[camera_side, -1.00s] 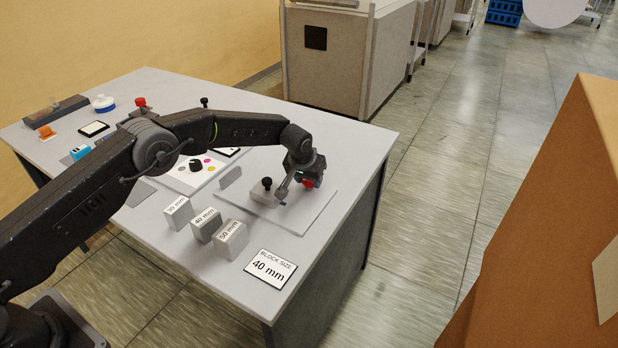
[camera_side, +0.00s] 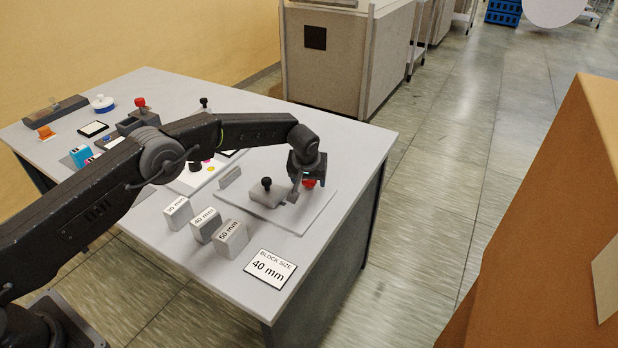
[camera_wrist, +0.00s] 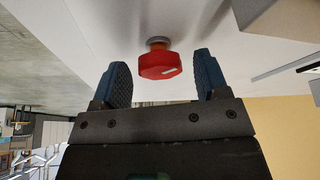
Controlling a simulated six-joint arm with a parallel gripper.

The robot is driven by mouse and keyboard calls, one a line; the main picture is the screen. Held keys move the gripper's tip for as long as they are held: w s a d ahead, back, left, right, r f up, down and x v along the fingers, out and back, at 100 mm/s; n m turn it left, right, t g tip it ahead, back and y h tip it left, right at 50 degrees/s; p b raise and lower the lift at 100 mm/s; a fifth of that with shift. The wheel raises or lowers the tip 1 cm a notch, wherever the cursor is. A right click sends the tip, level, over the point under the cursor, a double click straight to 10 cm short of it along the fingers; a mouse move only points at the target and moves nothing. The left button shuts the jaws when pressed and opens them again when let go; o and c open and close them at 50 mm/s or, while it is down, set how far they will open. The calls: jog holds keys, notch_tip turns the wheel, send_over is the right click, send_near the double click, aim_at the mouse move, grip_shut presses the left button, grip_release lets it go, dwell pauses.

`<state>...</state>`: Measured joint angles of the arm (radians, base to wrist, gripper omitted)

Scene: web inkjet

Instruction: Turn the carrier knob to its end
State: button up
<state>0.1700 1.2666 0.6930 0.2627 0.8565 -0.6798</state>
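A red knob (camera_wrist: 160,65) with a white mark on its face stands on a pale surface in the wrist view. In the side view the red knob (camera_side: 309,183) shows partly behind my gripper, over the pale plate (camera_side: 318,208) at the table's right side. My gripper (camera_wrist: 162,73) is open, with one blue-grey finger on each side of the knob and a visible gap on both sides. The knob appears a little beyond the fingertips. In the side view my gripper (camera_side: 296,192) hangs low beside the grey carrier block (camera_side: 263,197) with a black knob (camera_side: 267,183) on top.
A thin grey upright piece (camera_side: 230,177) is left of the plate. A red-topped device (camera_side: 140,108) and a white-blue bottle (camera_side: 103,104) are farther back.

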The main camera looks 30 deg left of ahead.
jog(key=v, duration=1.4)
